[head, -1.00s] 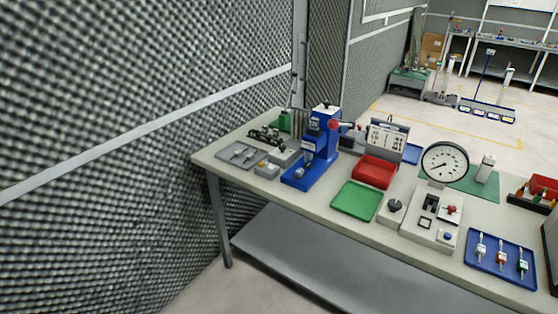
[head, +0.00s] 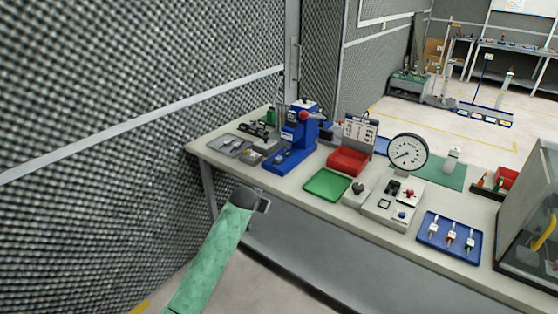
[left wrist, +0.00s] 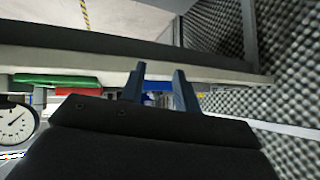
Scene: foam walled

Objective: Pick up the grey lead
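A blue tray (head: 425,238) at the right front of the bench holds three small leads side by side. The leftmost lead (head: 434,229) has a pale, whitish-grey body; the others look orange-red and green. At this size I cannot be sure which is the grey one. My left arm, with a green sleeve, rises from the bottom left in the head view. Its dark gripper (head: 262,204) is in front of the bench's front edge, well left of the blue tray. The left wrist view shows its two fingers (left wrist: 160,82) apart with nothing between them. My right gripper is not in view.
The bench carries a blue press (head: 296,142), a green tray (head: 328,184), a red bin (head: 347,161), a dial gauge (head: 408,152) and a grey switch box (head: 393,204). A clear-sided case (head: 528,225) stands right of the blue tray. A foam wall is at left.

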